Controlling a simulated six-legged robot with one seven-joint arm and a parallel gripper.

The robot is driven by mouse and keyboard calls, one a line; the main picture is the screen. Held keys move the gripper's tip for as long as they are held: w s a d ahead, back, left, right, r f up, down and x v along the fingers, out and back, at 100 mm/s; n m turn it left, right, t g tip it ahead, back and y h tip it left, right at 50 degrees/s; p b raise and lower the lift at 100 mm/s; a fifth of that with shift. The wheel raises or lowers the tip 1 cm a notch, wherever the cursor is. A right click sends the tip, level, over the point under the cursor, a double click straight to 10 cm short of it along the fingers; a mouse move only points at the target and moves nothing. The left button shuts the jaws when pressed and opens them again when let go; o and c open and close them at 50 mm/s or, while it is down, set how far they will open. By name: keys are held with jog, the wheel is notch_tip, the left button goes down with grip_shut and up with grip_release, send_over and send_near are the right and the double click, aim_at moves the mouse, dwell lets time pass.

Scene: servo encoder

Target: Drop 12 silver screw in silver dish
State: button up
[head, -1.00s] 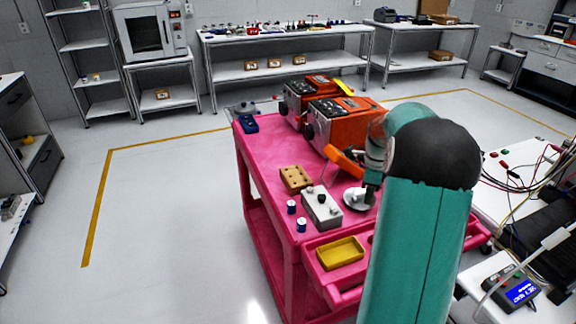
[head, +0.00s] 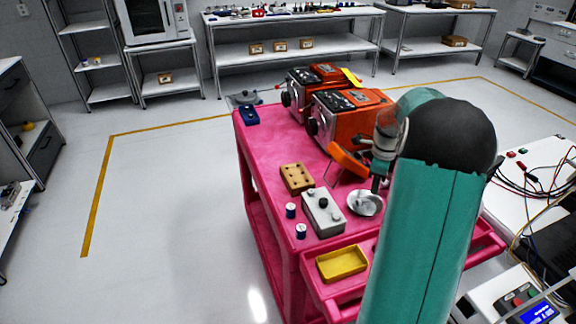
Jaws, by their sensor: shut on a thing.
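The silver dish (head: 365,204) is a small round metal bowl on the pink cart top, right of the grey box. My gripper (head: 376,187) is just above the dish's right edge, pointing down, partly hidden by my teal arm. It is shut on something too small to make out. I cannot tell any silver screw apart in this view; the dish's inside shows only bright metal and shading.
An orange-handled tool (head: 347,160) stands close behind the dish.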

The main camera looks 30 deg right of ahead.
jog(key=shift+s+a+f, duration=0.1)
jog(key=shift+f, duration=2.15)
jog(key=o, duration=0.9)
notch_tip(320, 180, up, 14)
jog(key=shift+f, duration=0.1)
